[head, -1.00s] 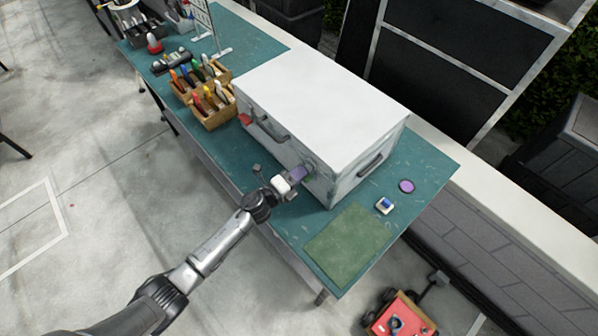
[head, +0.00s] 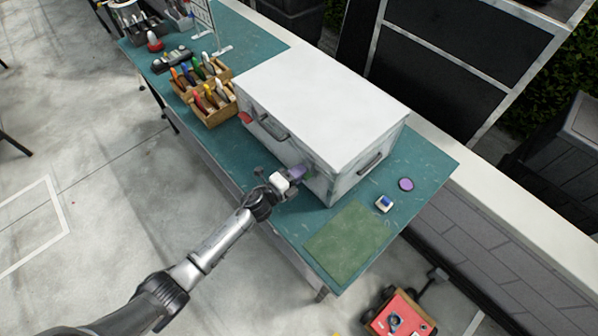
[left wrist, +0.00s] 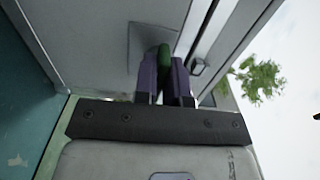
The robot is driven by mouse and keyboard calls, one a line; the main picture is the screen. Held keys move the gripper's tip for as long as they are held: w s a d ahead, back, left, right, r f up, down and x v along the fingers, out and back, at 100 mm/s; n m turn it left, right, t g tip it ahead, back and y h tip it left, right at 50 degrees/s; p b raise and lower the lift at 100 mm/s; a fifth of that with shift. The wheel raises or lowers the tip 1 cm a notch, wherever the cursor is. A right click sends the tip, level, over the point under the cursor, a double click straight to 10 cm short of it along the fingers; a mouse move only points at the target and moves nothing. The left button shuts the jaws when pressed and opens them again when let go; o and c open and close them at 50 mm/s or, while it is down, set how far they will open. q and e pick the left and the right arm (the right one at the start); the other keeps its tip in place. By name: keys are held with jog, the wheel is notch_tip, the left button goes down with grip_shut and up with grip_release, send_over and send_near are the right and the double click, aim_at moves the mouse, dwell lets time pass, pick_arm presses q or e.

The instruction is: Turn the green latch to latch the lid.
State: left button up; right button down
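The white case (head: 325,100) stands on the teal-topped workbench with its lid down. The green latch (left wrist: 164,60) is on the case's front face; in the left wrist view it stands upright between my purple fingers. In the head view only a bit of green shows beside the fingertips. My left gripper (head: 299,172) is at the right part of the case front. In the left wrist view its two fingers (left wrist: 165,82) are closed on the latch from both sides, with no clear gap. A red latch (head: 245,118) is at the left end of the case front. My right gripper is not in view.
A green mat (head: 347,238), a blue-and-white item (head: 384,204) and a purple disc (head: 406,184) lie on the bench (head: 435,172) right of the case. Wooden tool holders (head: 212,110) stand to its left. A red-topped cart (head: 400,318) is on the floor.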

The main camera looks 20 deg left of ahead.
pick_arm(q)
jog(key=o, duration=0.4)
jog(key=shift+o, duration=0.2)
jog(key=v, duration=1.4)
jog(key=shift+b, duration=0.35)
jog(key=shift+w, duration=0.1)
